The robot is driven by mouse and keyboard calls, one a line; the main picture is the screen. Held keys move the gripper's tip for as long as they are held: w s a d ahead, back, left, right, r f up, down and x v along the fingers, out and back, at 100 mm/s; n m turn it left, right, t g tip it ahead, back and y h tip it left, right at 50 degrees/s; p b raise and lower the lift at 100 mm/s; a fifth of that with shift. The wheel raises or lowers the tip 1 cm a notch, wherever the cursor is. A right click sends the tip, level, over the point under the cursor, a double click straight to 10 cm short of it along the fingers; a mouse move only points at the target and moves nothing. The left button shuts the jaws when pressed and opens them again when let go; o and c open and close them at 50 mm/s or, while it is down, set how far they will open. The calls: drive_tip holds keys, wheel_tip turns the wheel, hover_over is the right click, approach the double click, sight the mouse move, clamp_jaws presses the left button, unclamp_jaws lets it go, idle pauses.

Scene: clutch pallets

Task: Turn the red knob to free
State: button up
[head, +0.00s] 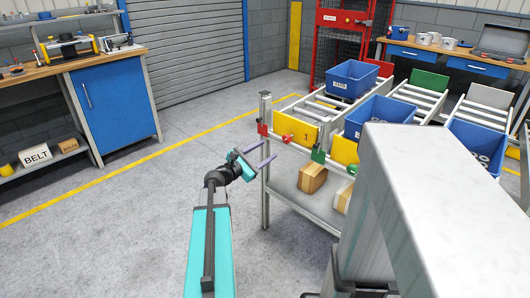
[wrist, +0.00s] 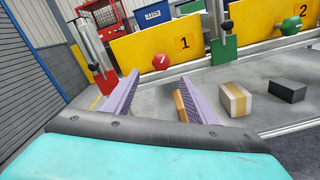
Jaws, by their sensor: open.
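The red knob (wrist: 160,62) is on the lower edge of the yellow panel marked 1 (wrist: 136,50) in the wrist view. It also shows in the head view (head: 287,138) on the front of the roller rack. My gripper (wrist: 162,76) is open, its two purple fingers pointing at the panel. In the wrist view the knob appears between the fingertips; they look apart from it. Any marking on the knob is too small to read.
A red plate (wrist: 105,82) on the left post and a green plate (wrist: 223,49) flank the panel. Boxes (head: 312,177) lie on the shelf below. Floor on the left is clear.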

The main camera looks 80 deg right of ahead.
drive_tip(key=w+a+f+m+t+y, duration=0.1)
drive_tip(key=w+a+f+t+y, duration=0.15)
drive_tip(key=w+a+f, duration=0.85)
drive_tip(key=w+a+f+m+t+y, duration=0.1)
drive_tip(key=w+a+f+t, duration=0.45)
drive_tip(key=w+f, duration=0.8)
drive_tip(key=w+a+f+y, duration=0.1)
drive_tip(key=w+a+f, duration=0.3)
drive_tip(key=a, duration=0.3)
drive_tip(key=w+a+f+y, duration=0.2)
drive_tip(key=w+a+f, duration=0.15)
drive_tip(key=a, duration=0.25)
drive_tip(key=w+a+f+m+y, duration=0.15)
drive_tip(key=a+f, duration=0.45)
drive_tip(key=a, duration=0.6)
drive_tip(key=w+a+f+y, duration=0.15)
drive_tip(key=a+f, duration=0.45)
drive_tip(key=a, duration=0.7)
drive_tip(key=s+a+f+y, duration=0.1)
drive_tip(key=s+a+f, duration=0.1)
drive_tip(key=a, duration=0.5)
drive_tip(key=s+a+f+m+g+y, duration=0.1)
drive_tip(key=s+a+f+y, duration=0.1)
drive_tip(key=s+a, duration=0.2)
drive_tip(key=s+a+f+m+y, duration=0.1)
drive_tip(key=s+a+f, duration=0.1)
drive_tip(key=a, duration=0.9)
drive_tip(key=shift+s+g, duration=0.4)
drive_tip(key=shift+s, duration=0.05)
